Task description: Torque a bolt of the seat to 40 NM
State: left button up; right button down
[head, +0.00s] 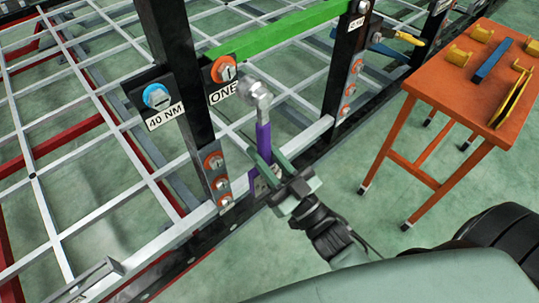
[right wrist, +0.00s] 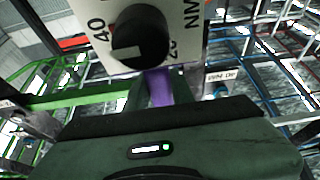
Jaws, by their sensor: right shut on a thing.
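My right gripper (head: 262,168) is shut on the purple handle of a torque wrench (head: 263,137). The wrench stands roughly upright, its silver head (head: 256,92) at the top, below and right of the orange-ringed bolt (head: 224,69) by the "ONE" label; contact cannot be told. A blue-ringed bolt (head: 157,96) sits left of the black post, above a "40 NM" label (head: 164,116). In the right wrist view, the purple handle (right wrist: 159,88) shows behind a black knob (right wrist: 140,37) on a white plate marked 40, 20 and NM. My left gripper is out of view.
More orange-ringed bolts (head: 215,161) sit lower on the black post (head: 175,45), and several on the right post (head: 350,90). A green bar (head: 285,29) joins the posts. An orange table (head: 450,80) with yellow parts and a blue bar stands right. Green floor between is clear.

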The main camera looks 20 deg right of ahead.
jog(key=shift+w+a+r, duration=0.1)
jog(key=shift+w+a, duration=0.15)
jog(key=shift+w, duration=0.5)
jog(key=shift+w+a, duration=0.3)
jog(key=shift+w, duration=0.4)
jog(key=shift+w+a+r, duration=0.1)
jog(key=shift+w+a, duration=0.15)
jog(key=shift+w, duration=0.5)
jog(key=shift+p, duration=0.6)
jog(key=shift+w+a, duration=0.25)
jog(key=shift+w, duration=0.45)
dwell(0.8)
jog(key=c, duration=1.9)
grip_release()
grip_shut()
